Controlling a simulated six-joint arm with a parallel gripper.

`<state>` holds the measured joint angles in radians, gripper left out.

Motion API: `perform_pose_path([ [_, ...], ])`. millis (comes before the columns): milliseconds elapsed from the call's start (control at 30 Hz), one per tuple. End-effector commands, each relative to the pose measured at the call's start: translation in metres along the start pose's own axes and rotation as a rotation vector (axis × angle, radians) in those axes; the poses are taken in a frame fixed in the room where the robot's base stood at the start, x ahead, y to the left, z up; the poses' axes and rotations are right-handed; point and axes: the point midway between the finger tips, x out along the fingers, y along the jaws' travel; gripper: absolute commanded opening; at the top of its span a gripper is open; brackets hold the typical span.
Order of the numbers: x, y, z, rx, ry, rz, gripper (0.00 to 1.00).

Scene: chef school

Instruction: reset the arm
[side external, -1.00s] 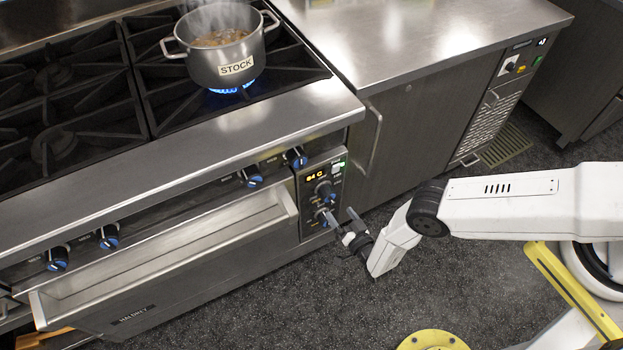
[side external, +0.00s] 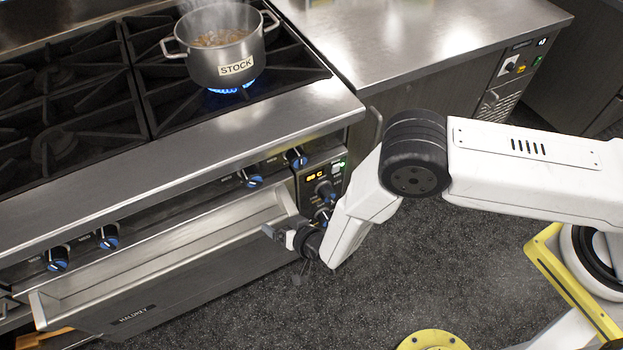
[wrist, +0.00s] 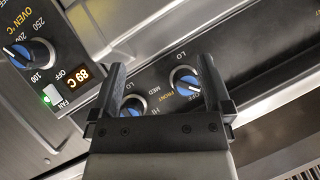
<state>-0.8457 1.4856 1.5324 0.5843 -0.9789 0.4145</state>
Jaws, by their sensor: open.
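My gripper (side external: 277,236) is low in front of the range, near the right end of the oven front and below the control panel (side external: 312,185). In the wrist view my gripper (wrist: 162,72) has its two dark fingers apart with nothing held. Beyond the fingers show a blue knob (wrist: 186,80) marked LO, MED and OFF, and a second blue knob (wrist: 132,106), partly hidden. The oven dial (wrist: 29,54) is at upper left, beside a green-lit fan switch (wrist: 52,95) and a display (wrist: 82,78) that seems to read 89 C. I cannot tell whether the fingers touch anything.
A steaming pot labelled STOCK (side external: 220,45) stands on a lit blue burner. The oven front (side external: 180,270) juts out left of my gripper. Several blue knobs line the range front. A steel counter (side external: 420,35) is to the right. The dark floor (side external: 400,285) is clear in front.

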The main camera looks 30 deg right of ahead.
Motion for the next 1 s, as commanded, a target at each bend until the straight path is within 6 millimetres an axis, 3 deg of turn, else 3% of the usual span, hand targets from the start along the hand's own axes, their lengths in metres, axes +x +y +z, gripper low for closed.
perform_pose_path([
  [200,-0.004,-0.003,-0.054,-0.014,-0.085,0.045,1.00],
  [467,-0.020,0.012,-0.117,-0.039,-0.186,0.100,1.00],
  [767,-0.057,0.039,-0.183,-0.075,-0.302,0.157,1.00],
  [1000,-0.100,0.067,-0.225,-0.108,-0.394,0.201,1.00],
])
